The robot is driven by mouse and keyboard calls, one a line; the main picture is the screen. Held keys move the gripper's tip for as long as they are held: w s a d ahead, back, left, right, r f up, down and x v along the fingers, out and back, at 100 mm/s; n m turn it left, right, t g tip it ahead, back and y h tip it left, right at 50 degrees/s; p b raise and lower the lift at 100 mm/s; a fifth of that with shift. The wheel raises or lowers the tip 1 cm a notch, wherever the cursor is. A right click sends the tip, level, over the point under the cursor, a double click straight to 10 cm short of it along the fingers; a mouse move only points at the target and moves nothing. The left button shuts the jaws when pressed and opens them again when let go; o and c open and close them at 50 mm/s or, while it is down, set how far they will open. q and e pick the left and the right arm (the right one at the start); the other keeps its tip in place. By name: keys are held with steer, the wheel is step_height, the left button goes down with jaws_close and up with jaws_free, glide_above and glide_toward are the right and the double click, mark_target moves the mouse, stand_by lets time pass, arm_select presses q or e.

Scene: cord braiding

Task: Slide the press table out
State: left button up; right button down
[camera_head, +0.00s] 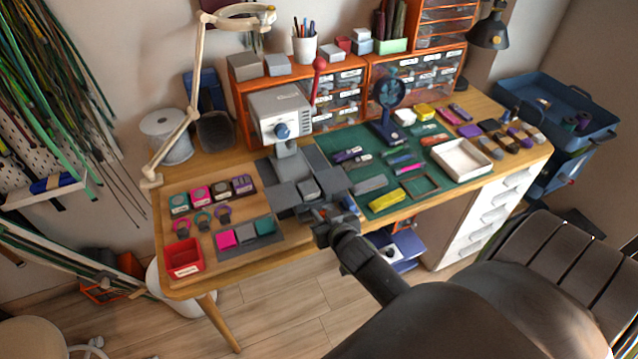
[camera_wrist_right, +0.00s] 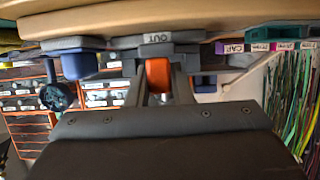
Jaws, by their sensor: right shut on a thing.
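The press (camera_head: 279,112) is a light grey box with a blue dial and a red-knobbed lever, standing at the back of the wooden desk. Its grey press table (camera_head: 285,195) lies below it, towards the desk's front edge. My right gripper (camera_head: 327,217) is at the front of the press table and is shut on it; the exact grip is partly hidden by the gripper itself. In the right wrist view, a grey part marked "OUT" (camera_wrist_right: 158,39) is just beyond the fingers, with an orange piece (camera_wrist_right: 158,75) showing between them. My left gripper is not in view.
A green mat (camera_head: 385,200) with small parts and a white tray (camera_head: 461,158) lies to the right. A wooden board with pucks and a red bin (camera_head: 184,258) lies to the left. A lamp arm (camera_head: 196,90) rises behind. The floor in front is clear.

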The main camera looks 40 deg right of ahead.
steer(key=shift+f, duration=0.1)
steer(key=c, duration=1.3)
jaws_free()
steer(key=shift+s, duration=0.2)
steer(key=b+v, duration=0.1)
steer(key=v, duration=1.6)
steer(key=shift+s+a, duration=0.1)
steer(key=shift+a, duration=0.1)
